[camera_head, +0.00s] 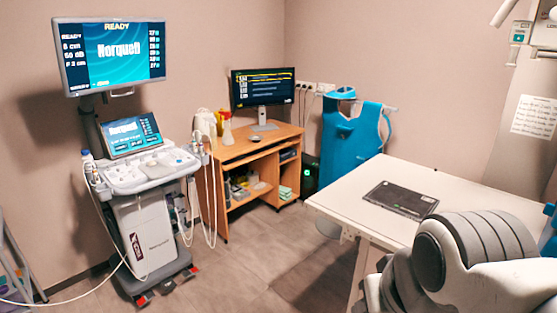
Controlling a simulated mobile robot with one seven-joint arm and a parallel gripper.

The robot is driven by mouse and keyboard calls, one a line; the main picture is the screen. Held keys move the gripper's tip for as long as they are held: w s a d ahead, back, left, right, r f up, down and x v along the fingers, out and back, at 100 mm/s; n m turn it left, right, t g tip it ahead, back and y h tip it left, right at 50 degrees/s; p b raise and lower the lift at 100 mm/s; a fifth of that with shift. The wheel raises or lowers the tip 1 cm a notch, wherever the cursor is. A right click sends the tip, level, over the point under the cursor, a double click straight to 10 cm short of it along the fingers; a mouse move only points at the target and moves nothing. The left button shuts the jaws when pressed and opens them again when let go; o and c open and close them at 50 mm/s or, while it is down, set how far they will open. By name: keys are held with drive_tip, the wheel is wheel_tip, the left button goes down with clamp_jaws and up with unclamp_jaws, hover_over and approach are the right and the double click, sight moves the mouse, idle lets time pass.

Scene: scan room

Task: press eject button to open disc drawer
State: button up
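A black computer tower (309,178) with a small green light stands on the floor at the right side of the wooden desk, near the back wall. No disc drawer or eject button can be made out on it at this size. White and black links of my own arm fill the bottom right of the head view, in front of the white table. My gripper is not in view, so its state does not show.
The wooden desk (253,155) holds a monitor (262,88) and bottles. A wheeled ultrasound machine (145,225) stands left. A blue apron (350,135) hangs behind the white table (345,187), which bears a dark flat panel (401,199). Floor between machine and table is clear.

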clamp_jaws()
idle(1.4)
